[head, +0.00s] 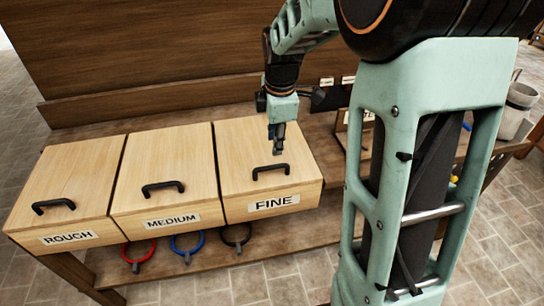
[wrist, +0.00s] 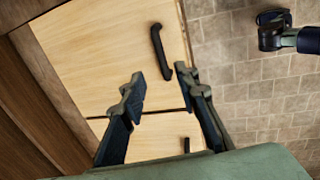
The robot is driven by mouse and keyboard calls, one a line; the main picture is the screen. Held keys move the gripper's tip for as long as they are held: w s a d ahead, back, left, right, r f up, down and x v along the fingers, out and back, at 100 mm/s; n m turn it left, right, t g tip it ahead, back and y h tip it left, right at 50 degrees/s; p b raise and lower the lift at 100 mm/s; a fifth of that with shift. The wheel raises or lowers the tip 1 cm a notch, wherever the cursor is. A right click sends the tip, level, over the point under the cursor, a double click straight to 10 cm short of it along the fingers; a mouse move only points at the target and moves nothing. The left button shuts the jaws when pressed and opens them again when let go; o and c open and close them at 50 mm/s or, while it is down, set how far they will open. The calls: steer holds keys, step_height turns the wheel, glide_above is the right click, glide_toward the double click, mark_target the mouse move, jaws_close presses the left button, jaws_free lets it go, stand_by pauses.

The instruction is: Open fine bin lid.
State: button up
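The fine bin (head: 275,205) is the right one of the wooden bins on the bench, with a "FINE" label on its front. Its pale wooden lid (head: 240,155) is closed, with a black bar handle (head: 270,170) near the front edge. The lid (wrist: 95,50) and handle (wrist: 160,52) also show in the wrist view. My gripper (head: 278,147) points down above the lid, just behind the handle in the head view. In the wrist view my gripper (wrist: 160,80) is open, fingers apart and nothing between them. The handle lies just beyond the fingertips; contact cannot be seen.
The medium bin (head: 165,178) and rough bin (head: 68,188) stand to the left with closed lids. A wooden back board (head: 150,50) rises behind. Red, blue and black rings (head: 187,243) sit below the bins. A grey bucket (head: 518,105) stands at far right.

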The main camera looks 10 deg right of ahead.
mark_target(273, 167)
steer(key=f, duration=0.3)
steer(key=w+f, duration=0.1)
steer(key=f, duration=0.3)
steer(key=w+f, duration=0.1)
steer(key=f, duration=0.2)
steer(key=shift+f, duration=0.15)
jaws_close()
